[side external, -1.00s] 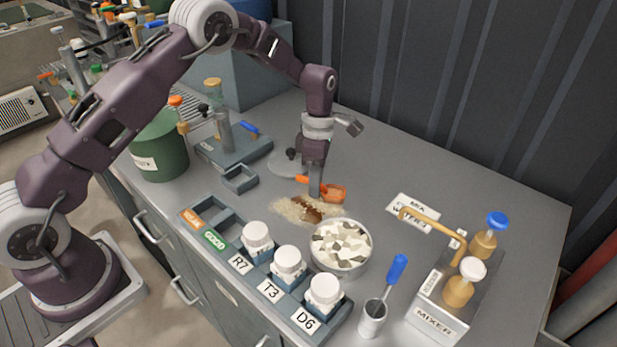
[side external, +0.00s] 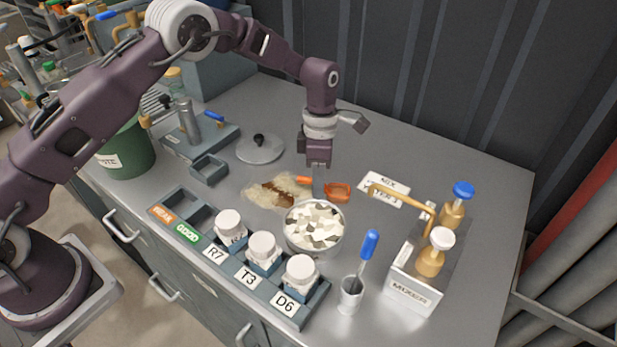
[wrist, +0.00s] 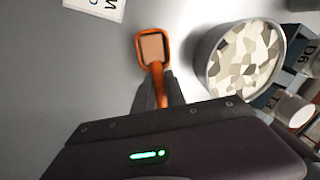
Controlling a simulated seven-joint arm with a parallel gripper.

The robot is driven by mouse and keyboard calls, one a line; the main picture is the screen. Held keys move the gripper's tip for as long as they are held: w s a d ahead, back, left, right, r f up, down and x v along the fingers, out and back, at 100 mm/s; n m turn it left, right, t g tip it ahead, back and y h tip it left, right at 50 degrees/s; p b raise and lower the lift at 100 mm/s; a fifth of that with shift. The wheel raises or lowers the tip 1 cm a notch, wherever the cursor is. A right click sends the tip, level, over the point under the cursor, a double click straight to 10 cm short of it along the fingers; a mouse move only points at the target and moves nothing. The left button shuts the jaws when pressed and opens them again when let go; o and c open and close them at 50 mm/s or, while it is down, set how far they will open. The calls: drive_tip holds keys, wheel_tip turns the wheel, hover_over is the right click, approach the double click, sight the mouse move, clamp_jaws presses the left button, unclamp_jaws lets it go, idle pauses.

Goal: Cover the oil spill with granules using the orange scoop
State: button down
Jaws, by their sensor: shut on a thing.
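My gripper (side external: 314,188) is shut on the handle of the orange scoop (side external: 337,192). It holds the scoop just above the bench, to the right of the spill. In the wrist view the scoop (wrist: 153,48) extends beyond my fingers, and its bowl shows a flat tan inside; I cannot tell whether that is granules. The oil spill (side external: 275,196) is a dark brown patch. Pale granules (side external: 258,192) lie on and around it, with brown still showing through. A round bowl (side external: 315,252) of white and grey chunks stands in front of the scoop.
A rack (side external: 262,283) with white-capped jars runs along the front edge. A metal cup with a blue-handled tool (side external: 369,246) and the mixer caddy (side external: 413,291) stand front right. A lid (side external: 260,150) lies behind the spill.

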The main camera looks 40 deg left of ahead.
drive_tip(key=shift+s+d, duration=0.15)
drive_tip(key=shift+d, duration=0.2)
drive_tip(key=shift+s, duration=0.8)
drive_tip(key=shift+s+a, duration=0.2)
drive_tip(key=shift+s, duration=0.05)
drive_tip(key=shift+a, duration=6.5)
drive_tip(key=shift+w+a+r, duration=0.1)
drive_tip(key=shift+r, duration=0.05)
wheel_tip(320, 180, up, 8)
